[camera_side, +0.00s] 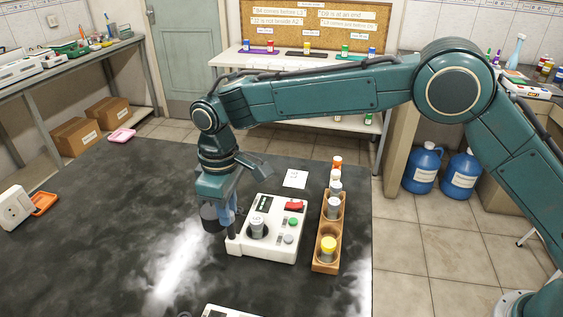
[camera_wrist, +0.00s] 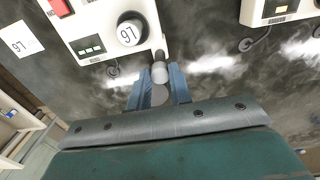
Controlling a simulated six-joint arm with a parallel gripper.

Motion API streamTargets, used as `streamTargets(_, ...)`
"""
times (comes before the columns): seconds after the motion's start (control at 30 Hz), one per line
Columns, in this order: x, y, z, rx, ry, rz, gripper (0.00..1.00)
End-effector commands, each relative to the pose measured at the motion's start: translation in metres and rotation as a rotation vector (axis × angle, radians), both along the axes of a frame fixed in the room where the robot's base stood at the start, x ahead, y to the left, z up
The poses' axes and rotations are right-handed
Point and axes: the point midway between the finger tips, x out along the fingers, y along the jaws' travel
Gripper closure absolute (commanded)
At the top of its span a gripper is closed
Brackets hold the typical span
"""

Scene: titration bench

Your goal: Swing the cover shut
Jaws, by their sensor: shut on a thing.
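A white instrument (camera_side: 280,240) stands on the black bench, with a vial (camera_side: 257,227) in its round well; the vial's numbered top (camera_wrist: 130,32) shows in the wrist view. The dark cover (camera_side: 211,219) is open, beside the instrument's left edge and clear of the well. My gripper (camera_side: 228,215) points down at that left edge, its blue fingers closed on the cover. In the wrist view, a grey rounded part of the cover (camera_wrist: 159,72) sits between the fingertips (camera_wrist: 160,84). The finger contact is partly hidden in the side view.
A wooden rack (camera_side: 326,263) with several capped vials stands close to the right of the instrument. A paper card (camera_side: 295,178) lies behind it. A second white instrument (camera_wrist: 280,10) shows in the wrist view. The bench to the left is mostly clear.

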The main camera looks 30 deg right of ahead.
Motion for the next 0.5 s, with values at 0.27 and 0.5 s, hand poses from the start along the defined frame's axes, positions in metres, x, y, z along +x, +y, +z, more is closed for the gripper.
streamTargets(0.27,0.0001,0.0001,0.0004,0.001,-0.001,-0.119,0.92)
streamTargets(0.5,0.0001,0.0001,0.0005,0.001,-0.001,-0.303,0.92)
